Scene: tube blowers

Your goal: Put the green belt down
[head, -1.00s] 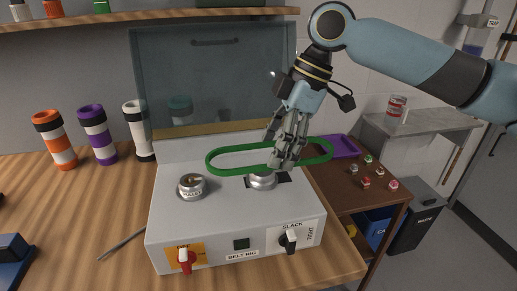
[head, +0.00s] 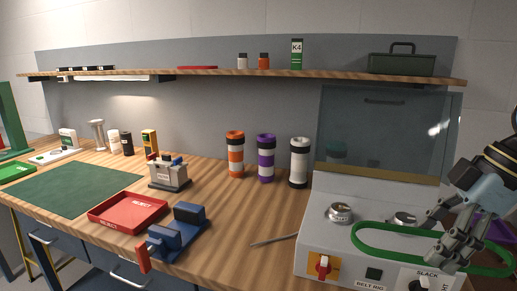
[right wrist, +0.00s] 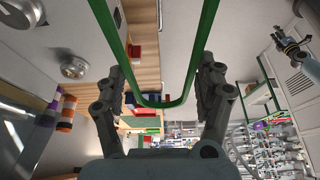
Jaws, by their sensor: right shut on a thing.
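The green belt (head: 356,240) is a long oval loop held flat above the grey belt rig (head: 320,208) at the lower right of the head view. My right gripper (head: 446,243) is shut on the belt toward its right part. In the right wrist view the belt (right wrist: 203,45) runs away between the fingers of my right gripper (right wrist: 165,95). The rig has two round metal pulleys; the left pulley (head: 340,213) is bare, and the right pulley (head: 402,219) shows inside the loop outline. What seems to be my left gripper (right wrist: 290,45) is small at the right of the wrist view.
A red reject tray (head: 128,222), a blue fixture (head: 180,235) and a green mat (head: 70,190) lie to the left. Orange (head: 235,158), purple (head: 266,165) and white (head: 299,170) tubes stand behind. A clear shield (head: 385,125) stands behind the rig. Bench between tubes and blue fixture is bare.

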